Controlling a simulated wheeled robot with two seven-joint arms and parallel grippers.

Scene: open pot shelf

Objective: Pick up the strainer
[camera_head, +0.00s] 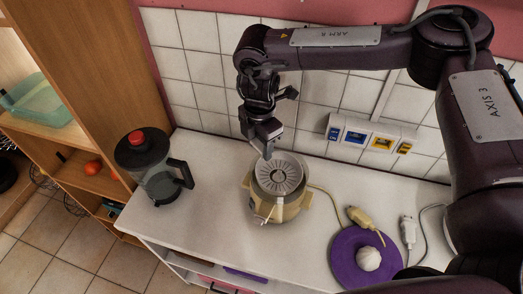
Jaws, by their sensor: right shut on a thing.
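The strainer (278,176) is a round grey disc with radial slots. It sits on top of a cream-coloured appliance base (281,211) on the white counter. My right gripper (267,151) comes down from above and is shut at the strainer's far rim, slightly left of its middle. The fingertips are small here, and the exact grip is hard to make out. The strainer looks level, and I cannot tell whether it is lifted off the base. My left gripper is not in view.
A dark jug with a red knob (148,162) stands at the counter's left end. A purple disc (347,260) with a white round object (368,258) lies at right, near cable plugs (362,217). Sockets (370,137) are on the tiled wall. A wooden shelf (85,178) stands left.

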